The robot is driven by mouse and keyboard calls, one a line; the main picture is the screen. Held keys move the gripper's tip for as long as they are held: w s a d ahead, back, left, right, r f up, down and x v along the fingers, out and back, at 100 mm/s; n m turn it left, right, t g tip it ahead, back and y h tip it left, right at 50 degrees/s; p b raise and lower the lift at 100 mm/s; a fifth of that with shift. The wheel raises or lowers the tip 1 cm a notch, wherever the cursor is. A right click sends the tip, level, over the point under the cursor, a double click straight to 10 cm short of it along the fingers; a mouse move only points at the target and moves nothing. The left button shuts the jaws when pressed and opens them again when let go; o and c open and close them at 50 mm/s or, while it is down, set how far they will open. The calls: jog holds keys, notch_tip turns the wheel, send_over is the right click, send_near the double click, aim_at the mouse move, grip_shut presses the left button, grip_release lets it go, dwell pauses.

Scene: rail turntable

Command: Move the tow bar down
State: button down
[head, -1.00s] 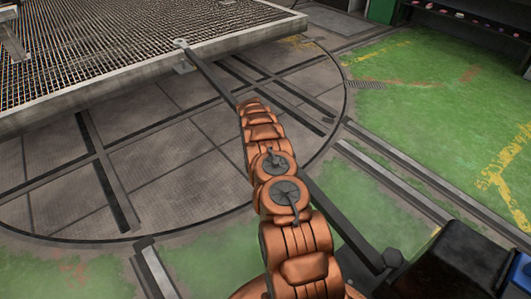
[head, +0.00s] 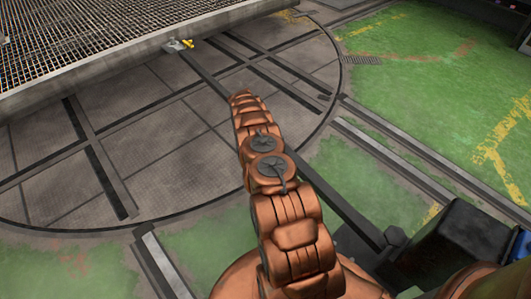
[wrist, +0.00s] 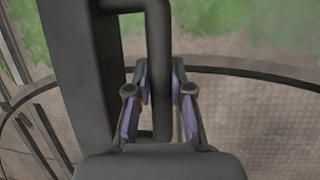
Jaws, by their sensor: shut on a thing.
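The tow bar (head: 352,216) is a long dark bar. In the head view it slants from a hitch (head: 178,46) at the mesh deck's edge, passes behind my arm and ends at the lower right. In the wrist view, its thick beam (wrist: 80,85) fills the left side, with a thin dark bent handle (wrist: 160,50) joined to it. My gripper (wrist: 160,82) is shut on this handle, one finger on each side. My arm hides the gripper and the bar's middle in the head view.
A wagon with a mesh deck (head: 120,45) stands at the upper left, above the round turntable floor (head: 170,150). Rails (head: 400,165) run toward the lower right across green ground (head: 420,110). A dark box (head: 465,250) is at the lower right.

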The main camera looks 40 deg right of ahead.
jog(key=c, duration=1)
grip_release()
jog(key=shift+r, duration=0.1)
jog(key=v, duration=1.1)
jog(key=shift+r, duration=0.35)
jog(key=shift+w+a, duration=0.1)
jog(key=shift+w, duration=0.05)
